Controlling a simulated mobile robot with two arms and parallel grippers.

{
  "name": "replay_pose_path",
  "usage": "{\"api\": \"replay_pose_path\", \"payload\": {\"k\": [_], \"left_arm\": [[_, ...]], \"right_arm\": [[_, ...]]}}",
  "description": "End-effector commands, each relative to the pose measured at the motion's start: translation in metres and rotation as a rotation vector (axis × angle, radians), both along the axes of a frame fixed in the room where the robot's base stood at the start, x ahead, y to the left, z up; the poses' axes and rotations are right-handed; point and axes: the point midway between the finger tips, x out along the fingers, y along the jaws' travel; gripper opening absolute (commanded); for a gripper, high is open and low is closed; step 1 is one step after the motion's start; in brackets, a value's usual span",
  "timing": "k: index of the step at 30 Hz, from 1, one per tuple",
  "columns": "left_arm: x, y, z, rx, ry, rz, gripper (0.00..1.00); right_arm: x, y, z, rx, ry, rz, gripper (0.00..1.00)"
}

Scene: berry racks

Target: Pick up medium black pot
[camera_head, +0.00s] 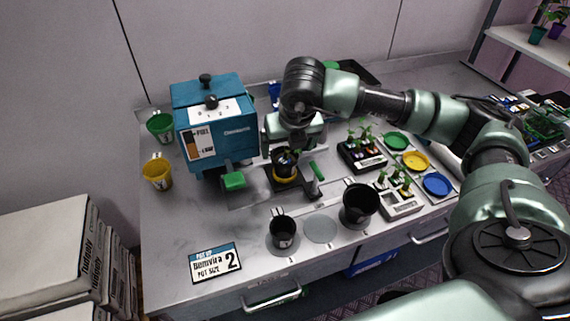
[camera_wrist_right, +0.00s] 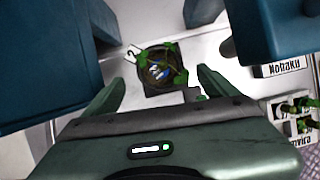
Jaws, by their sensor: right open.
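A black pot (camera_head: 285,168), seemingly the medium one, stands on a dark stand with a yellow ring, right of the blue machine. In the right wrist view the pot (camera_wrist_right: 160,72) holds dark soil and green leaves. My right gripper (camera_head: 287,148) is over it, pointing down, and partly hides it. In the right wrist view my right gripper (camera_wrist_right: 158,90) is open, its fingers apart on either side of the pot's near side; I cannot tell whether they touch it. A smaller black pot (camera_head: 283,234) and a larger one (camera_head: 360,207) stand at the front. My left gripper is not in view.
The blue machine (camera_head: 213,125) with a green lever (camera_head: 233,181) stands close on the left. A green-handled post (camera_head: 316,180) is just right of the stand. An empty grey disc (camera_head: 320,229) lies between the two front pots. Seedling trays (camera_head: 365,158) are to the right.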

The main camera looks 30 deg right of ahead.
Motion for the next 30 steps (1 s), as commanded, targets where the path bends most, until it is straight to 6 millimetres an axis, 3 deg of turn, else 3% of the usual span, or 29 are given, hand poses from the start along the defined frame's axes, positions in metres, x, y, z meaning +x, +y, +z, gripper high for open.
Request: {"api": "replay_pose_path", "payload": {"k": [9,17,20,27,30], "left_arm": [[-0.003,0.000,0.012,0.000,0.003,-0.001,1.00],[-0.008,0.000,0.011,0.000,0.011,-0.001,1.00],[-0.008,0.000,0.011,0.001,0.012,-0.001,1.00],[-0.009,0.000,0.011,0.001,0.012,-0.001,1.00],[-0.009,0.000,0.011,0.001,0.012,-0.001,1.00]], "right_arm": [[0.014,-0.005,-0.038,0.001,0.003,-0.001,0.88],[0.016,-0.005,-0.043,0.000,0.001,0.000,0.88],[0.016,-0.005,-0.043,0.000,0.001,0.000,0.65],[0.016,-0.006,-0.043,0.001,0.001,-0.001,0.01],[0.016,-0.006,-0.043,0.000,0.000,-0.001,0.01]]}}
